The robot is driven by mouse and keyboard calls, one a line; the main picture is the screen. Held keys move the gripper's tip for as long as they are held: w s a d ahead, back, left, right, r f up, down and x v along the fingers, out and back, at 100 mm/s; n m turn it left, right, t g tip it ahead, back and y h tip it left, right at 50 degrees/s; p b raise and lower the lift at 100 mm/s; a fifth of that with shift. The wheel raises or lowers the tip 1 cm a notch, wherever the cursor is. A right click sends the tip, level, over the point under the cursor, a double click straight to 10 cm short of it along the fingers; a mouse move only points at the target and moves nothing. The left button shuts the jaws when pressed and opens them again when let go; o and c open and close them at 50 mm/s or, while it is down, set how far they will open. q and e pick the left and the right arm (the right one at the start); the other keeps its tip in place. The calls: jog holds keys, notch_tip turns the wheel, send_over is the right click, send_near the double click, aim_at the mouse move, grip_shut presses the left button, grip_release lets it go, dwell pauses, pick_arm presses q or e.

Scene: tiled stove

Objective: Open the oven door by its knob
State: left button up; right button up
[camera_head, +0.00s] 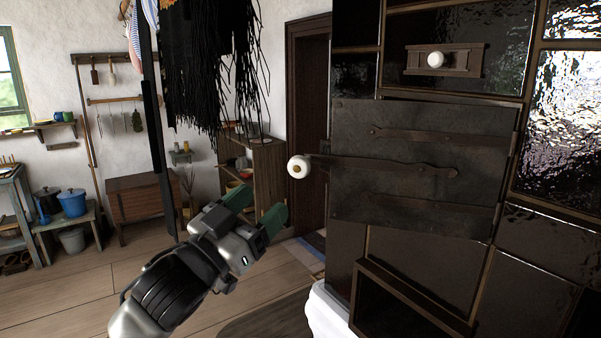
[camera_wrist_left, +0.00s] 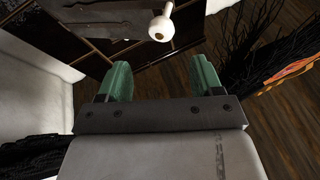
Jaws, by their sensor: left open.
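The oven door (camera_head: 410,205) is a dark metal plate with rusty straps on the tiled stove, and it looks shut. Its white round knob (camera_head: 298,167) sticks out at the door's left edge on a dark latch bar. My left gripper (camera_head: 262,208) has green fingers, is open and empty, and is below and left of the knob, apart from it. In the left wrist view the knob (camera_wrist_left: 161,28) is ahead of the gap between the green fingers (camera_wrist_left: 161,78), near the top of the picture. My right gripper is not in view.
A smaller hatch with a white knob (camera_head: 436,59) is above the oven door. An open dark niche (camera_head: 405,305) is below it. Black fringed cloth (camera_head: 205,70) hangs at the upper left. A wooden shelf (camera_head: 268,170) stands behind.

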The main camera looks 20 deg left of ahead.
aim_at(295, 169)
pick_arm(q)
jog(key=x, duration=0.1)
jog(key=p+x, duration=0.1)
jog(key=x, duration=0.2)
jog(key=shift+a+r+p, duration=0.2)
jog(key=shift+a+p, duration=0.1)
jog(key=shift+p, duration=0.05)
jog(key=p+x, duration=0.1)
jog(key=x, duration=0.4)
jog(key=shift+w+d+p, duration=0.25)
jog(key=shift+p, duration=0.15)
jog(key=shift+w+d, duration=0.2)
jog(key=shift+w, duration=0.35)
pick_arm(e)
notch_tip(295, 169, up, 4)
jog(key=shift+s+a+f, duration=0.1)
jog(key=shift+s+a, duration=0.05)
